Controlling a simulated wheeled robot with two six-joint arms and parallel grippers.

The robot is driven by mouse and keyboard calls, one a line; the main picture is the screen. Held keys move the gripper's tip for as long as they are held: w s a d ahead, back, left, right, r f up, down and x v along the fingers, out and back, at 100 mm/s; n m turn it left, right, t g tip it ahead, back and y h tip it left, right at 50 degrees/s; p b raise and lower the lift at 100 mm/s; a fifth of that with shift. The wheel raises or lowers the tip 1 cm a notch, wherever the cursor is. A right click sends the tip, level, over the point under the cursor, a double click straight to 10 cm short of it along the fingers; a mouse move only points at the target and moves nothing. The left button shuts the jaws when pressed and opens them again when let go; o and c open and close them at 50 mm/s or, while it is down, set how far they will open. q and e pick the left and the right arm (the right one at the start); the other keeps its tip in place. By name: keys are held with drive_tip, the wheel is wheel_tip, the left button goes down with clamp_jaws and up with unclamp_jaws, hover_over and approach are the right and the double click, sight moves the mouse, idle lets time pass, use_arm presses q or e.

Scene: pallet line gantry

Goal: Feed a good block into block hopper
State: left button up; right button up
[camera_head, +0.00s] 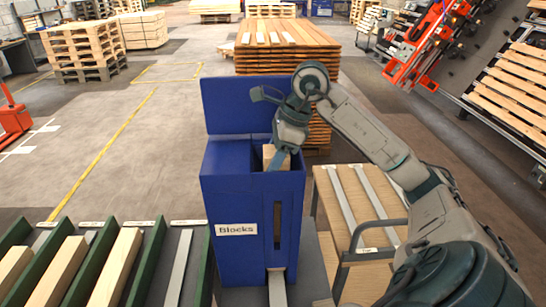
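The blue block hopper (221,200) stands in the middle, with a "Blocks" label (237,229) on its front and a tall back panel. My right gripper (279,158) reaches in from the right and points down over the hopper's top opening. A pale wooden block (268,151) is at its fingers, upright at the mouth of the opening. One finger lies across the block's near side; the other is hidden. The gripper looks shut on the block. The block's lower end is hidden by the hopper wall. My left gripper is not in view.
A rack with green dividers (143,265) holds several wooden pieces at the lower left. A wooden-topped table (345,190) with metal strips stands right of the hopper. A stack of boards (285,32) stands behind it. Open floor lies to the left.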

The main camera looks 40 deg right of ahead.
drive_tip(key=shift+f, duration=0.1)
drive_tip(key=o, duration=0.9)
drive_tip(key=shift+o, duration=0.5)
drive_tip(key=shift+d+r, duration=0.2)
drive_tip(key=shift+r, duration=0.3)
drive_tip(key=shift+o, duration=0.4)
drive_tip(key=v, duration=0.8)
drive_tip(key=shift+r+b, duration=0.3)
drive_tip(key=shift+b, duration=0.05)
drive_tip(key=shift+s+d+r, duration=0.2)
drive_tip(key=shift+s+r, duration=0.15)
drive_tip(key=shift+r, duration=0.25)
drive_tip(key=shift+w, duration=0.1)
